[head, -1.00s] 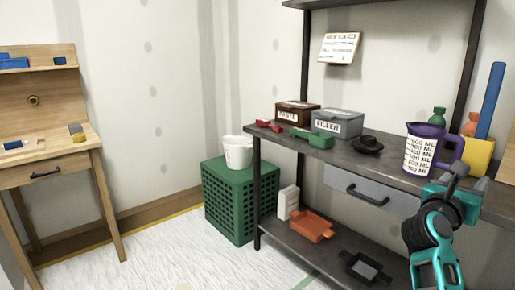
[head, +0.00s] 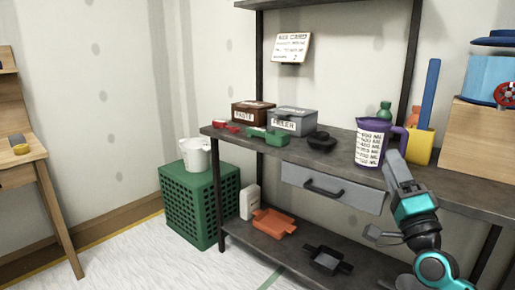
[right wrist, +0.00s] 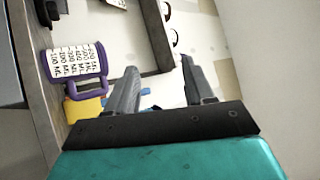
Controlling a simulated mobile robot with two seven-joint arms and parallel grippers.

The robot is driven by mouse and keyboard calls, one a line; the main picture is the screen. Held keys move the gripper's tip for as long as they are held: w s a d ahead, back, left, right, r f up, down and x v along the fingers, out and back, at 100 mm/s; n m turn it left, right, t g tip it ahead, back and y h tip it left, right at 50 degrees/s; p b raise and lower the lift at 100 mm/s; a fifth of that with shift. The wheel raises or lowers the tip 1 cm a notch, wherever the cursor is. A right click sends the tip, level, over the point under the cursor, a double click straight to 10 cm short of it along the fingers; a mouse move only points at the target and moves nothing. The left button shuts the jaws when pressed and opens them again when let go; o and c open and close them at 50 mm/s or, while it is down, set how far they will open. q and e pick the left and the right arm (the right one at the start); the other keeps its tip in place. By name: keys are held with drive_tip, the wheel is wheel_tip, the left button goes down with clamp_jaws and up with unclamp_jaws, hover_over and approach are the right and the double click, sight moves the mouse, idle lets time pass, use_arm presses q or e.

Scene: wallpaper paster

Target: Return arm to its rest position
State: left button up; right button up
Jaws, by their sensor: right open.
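My right arm, teal and dark grey, rises from the lower right of the head view. Its gripper (head: 396,162) is in front of the workbench, just right of the purple measuring jug (head: 370,144) in the picture. In the right wrist view the two dark fingers (right wrist: 158,76) stand apart with nothing between them. The jug's white scale and purple handle (right wrist: 75,66) show left of the fingers there, apart from them. The jug stands upright on the bench. My left gripper is in neither view.
The dark workbench (head: 455,196) holds a paste box (head: 251,112), a filler box (head: 291,122), a yellow container (head: 420,147) and a wooden box (head: 480,140). A grey drawer (head: 331,188) is below. A white bucket (head: 195,154) sits on a green crate (head: 198,203). Floor at left is clear.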

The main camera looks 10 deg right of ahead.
drive_tip(key=s+a+f+n+g+y, duration=0.2)
drive_tip(key=a+f+n+g+y, duration=0.35)
drive_tip(key=a+f+n, duration=0.4)
drive_tip(key=s+a+f+n+g+h, duration=0.15)
drive_tip(key=s+f+n+g, duration=0.4)
drive_tip(key=s+f, duration=0.55)
drive_tip(key=s+a+f+n+g, duration=0.35)
drive_tip(key=s+f+n, duration=0.35)
drive_tip(key=f, duration=0.7)
drive_tip(key=w+a+r+m, duration=0.1)
drive_tip(key=a+r+m, duration=0.1)
drive_tip(key=a+m, duration=0.45)
use_arm(q)
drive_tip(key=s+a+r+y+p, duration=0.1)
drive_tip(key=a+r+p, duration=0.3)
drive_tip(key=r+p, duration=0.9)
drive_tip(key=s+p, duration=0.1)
drive_tip(key=p, duration=0.5)
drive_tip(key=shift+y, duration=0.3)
use_arm(e)
wheel_tip(320, 180, up, 13)
drive_tip(key=s+d+n, duration=0.1)
drive_tip(key=d, duration=0.1)
drive_tip(key=shift+s+d+f+h, duration=0.15)
drive_tip(key=shift+s+d+h, duration=0.15)
drive_tip(key=shift+s+h, duration=0.1)
drive_tip(key=shift+f+t, duration=0.1)
drive_tip(key=shift+t, duration=0.15)
